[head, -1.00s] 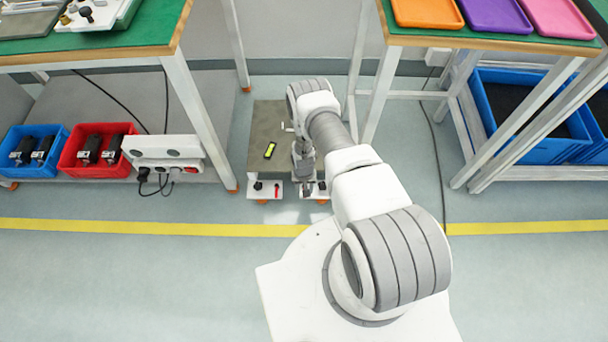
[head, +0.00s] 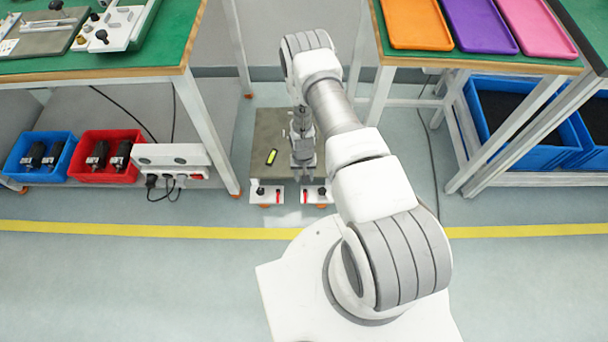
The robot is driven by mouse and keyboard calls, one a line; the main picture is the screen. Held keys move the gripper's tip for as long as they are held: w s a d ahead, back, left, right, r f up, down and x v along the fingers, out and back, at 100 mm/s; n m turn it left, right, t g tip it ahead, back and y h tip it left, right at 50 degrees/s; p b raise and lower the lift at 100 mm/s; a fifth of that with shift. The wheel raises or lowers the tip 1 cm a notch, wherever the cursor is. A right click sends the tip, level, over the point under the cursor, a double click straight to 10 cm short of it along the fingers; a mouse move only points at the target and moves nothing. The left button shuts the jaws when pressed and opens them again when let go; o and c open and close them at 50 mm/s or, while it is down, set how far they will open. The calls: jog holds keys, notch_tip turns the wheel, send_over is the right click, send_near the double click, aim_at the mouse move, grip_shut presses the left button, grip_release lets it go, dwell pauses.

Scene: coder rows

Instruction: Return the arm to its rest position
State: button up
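My arm (head: 333,108) reaches forward from my white base, bends at a high elbow, and hangs down toward the gap between the two benches. My gripper (head: 304,178) points down at its end, over or in front of a grey plate (head: 268,128) low on the floor. The fingers are small and partly merged with the wrist in this view, so I cannot tell whether they are open or shut. I see no object clearly held in them.
The left green bench (head: 150,62) and right green bench (head: 480,62) flank the arm. Low white blocks (head: 266,195) with red parts stand at the plate's front. Red (head: 103,158) and blue bins sit under the left bench. The floor in front of the yellow line is clear.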

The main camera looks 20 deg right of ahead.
jog(key=shift+w+r, duration=0.1)
dwell(0.3)
jog(key=w+r+t, duration=0.1)
jog(key=w+r, duration=0.3)
jog(key=r, duration=0.5)
jog(key=w+r, duration=0.4)
jog(key=r, duration=0.5)
notch_tip(320, 180, up, 22)
jog(key=a+n+t, duration=0.1)
jog(key=t, duration=0.1)
jog(key=s+r+n+t, duration=0.1)
jog(key=s+r, duration=0.5)
jog(key=r, duration=0.3)
jog(key=s+r, duration=0.5)
jog(key=r, duration=0.4)
jog(key=s+a+r+n+t, duration=0.1)
jog(key=s+r, duration=0.2)
jog(key=s, duration=0.5)
jog(key=s+r+t, duration=0.1)
jog(key=s+r, duration=0.2)
jog(key=s, duration=0.5)
notch_tip(320, 180, up, 22)
jog(key=p, duration=2.1)
jog(key=shift+a, duration=0.2)
